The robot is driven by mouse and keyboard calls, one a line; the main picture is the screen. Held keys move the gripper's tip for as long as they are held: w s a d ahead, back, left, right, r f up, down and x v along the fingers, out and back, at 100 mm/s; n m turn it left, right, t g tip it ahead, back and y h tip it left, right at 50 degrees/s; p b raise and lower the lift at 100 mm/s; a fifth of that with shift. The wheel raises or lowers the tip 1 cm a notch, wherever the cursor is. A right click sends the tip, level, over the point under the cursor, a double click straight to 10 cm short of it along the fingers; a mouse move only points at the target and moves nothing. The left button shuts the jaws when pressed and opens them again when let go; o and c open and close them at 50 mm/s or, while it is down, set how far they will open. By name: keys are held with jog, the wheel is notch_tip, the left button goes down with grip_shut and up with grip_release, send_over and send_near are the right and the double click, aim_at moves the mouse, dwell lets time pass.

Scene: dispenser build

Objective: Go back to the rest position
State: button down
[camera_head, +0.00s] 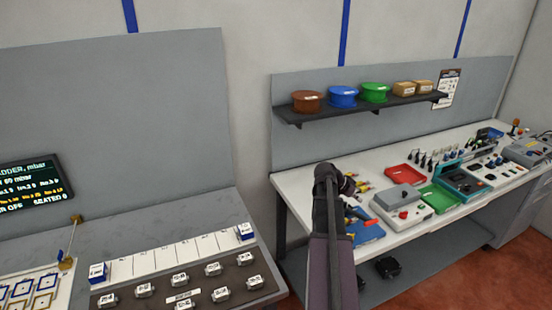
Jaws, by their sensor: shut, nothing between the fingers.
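My arm rises from the bottom of the picture in front of the white workbench (292,183). My gripper (350,185) is the small dark shape at the arm's upper end, over the left part of the bench in the picture. It is shut with nothing in it. Its fingertips are small and dark against the parts behind, and the arm hides part of it. I see no contact between it and the bench objects, but the gap cannot be judged.
A blue tray (369,232), red tray (405,176), green tray (440,198) and grey device (404,197) crowd the bench. A shelf (350,108) holds round containers and boxes. A grey console (225,207) with labelled parts stands left. Reddish floor (440,280) shows at lower right.

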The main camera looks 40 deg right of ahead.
jog(key=shift+a, duration=0.1)
jog(key=w+a+f+n+t+y+b, duration=0.1)
jog(key=w+a+f+n+y, duration=0.2)
jog(key=a, duration=1)
jog(key=w+a+f+n+t+y+b, duration=0.15)
jog(key=w+a+n, duration=0.35)
jog(key=a, duration=0.9)
jog(key=w+a+f+n+t+y, duration=0.1)
jog(key=w+a+f+n+t, duration=0.3)
jog(key=a, duration=0.9)
jog(key=s+a+n+g+y, duration=0.1)
jog(key=s+a+n, duration=0.1)
jog(key=a, duration=0.6)
jog(key=s+a+n+g+y+b, duration=0.1)
jog(key=s+a+n+y, duration=0.1)
jog(key=a+n, duration=0.3)
jog(key=a+f, duration=0.1)
jog(key=a, duration=0.2)
jog(key=shift+s+a, duration=0.15)
jog(key=shift+s, duration=0.1)
jog(key=shift+s, duration=0.15)
